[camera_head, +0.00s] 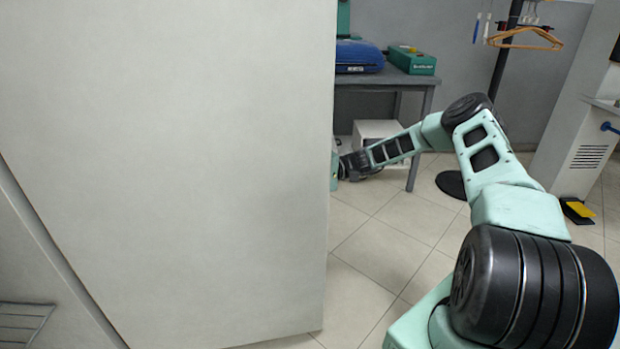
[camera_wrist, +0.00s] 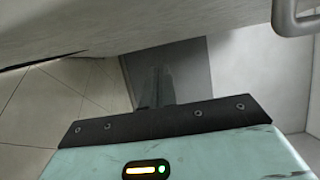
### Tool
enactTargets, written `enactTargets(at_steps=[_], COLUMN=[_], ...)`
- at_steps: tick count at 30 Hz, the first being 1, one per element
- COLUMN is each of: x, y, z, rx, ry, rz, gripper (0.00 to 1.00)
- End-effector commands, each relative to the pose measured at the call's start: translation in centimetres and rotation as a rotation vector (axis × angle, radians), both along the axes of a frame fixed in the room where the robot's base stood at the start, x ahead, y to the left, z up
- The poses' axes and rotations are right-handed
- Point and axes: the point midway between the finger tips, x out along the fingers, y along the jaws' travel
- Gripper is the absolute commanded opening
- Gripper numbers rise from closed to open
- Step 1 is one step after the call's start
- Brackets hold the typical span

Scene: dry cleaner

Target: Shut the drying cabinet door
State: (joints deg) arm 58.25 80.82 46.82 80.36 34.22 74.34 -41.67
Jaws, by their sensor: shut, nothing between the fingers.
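The drying cabinet door (camera_head: 170,150) is a large pale flat panel filling the left half of the head view. It appears to stand open, its straight vertical edge near the picture's middle. My arm reaches around that edge, and my gripper is hidden behind the panel there. In the wrist view my gripper (camera_wrist: 157,78) has its dark fingers together with nothing between them. A pale surface (camera_wrist: 150,22), likely the door, spans the top of that view close to the fingers. I cannot tell whether they touch it. A grey bar handle (camera_wrist: 282,17) shows at the top right.
A dark stand (camera_head: 505,55) carries hangers (camera_head: 525,40). Tiled floor (camera_head: 375,245) is clear right of the door.

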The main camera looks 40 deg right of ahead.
Motion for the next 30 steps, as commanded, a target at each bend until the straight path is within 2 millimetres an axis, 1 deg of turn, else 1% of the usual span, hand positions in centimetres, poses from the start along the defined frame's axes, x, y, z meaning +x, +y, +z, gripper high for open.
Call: enactTargets(at_steps=[1, 3, 8, 9, 12, 16, 21, 30], x=[0.1, 0.4, 0.9, 0.1, -1.2, -2.2, -2.8, -2.8], y=[1.1, 2.6, 5.8, 5.7, 6.2, 6.6, 6.9, 6.9], z=[0.0, 0.0, 0.0, 0.1, 0.1, 0.0, 0.0, 0.0], rx=[0.000, 0.001, 0.000, 0.001, -0.001, -0.001, -0.002, -0.002], ry=[0.001, 0.002, 0.001, 0.003, 0.002, 0.001, 0.001, 0.000], rz=[0.003, 0.004, 0.004, 0.001, 0.001, 0.000, 0.001, 0.000], gripper=[0.00, 0.00, 0.00, 0.00, 0.00, 0.00, 0.00, 0.00])
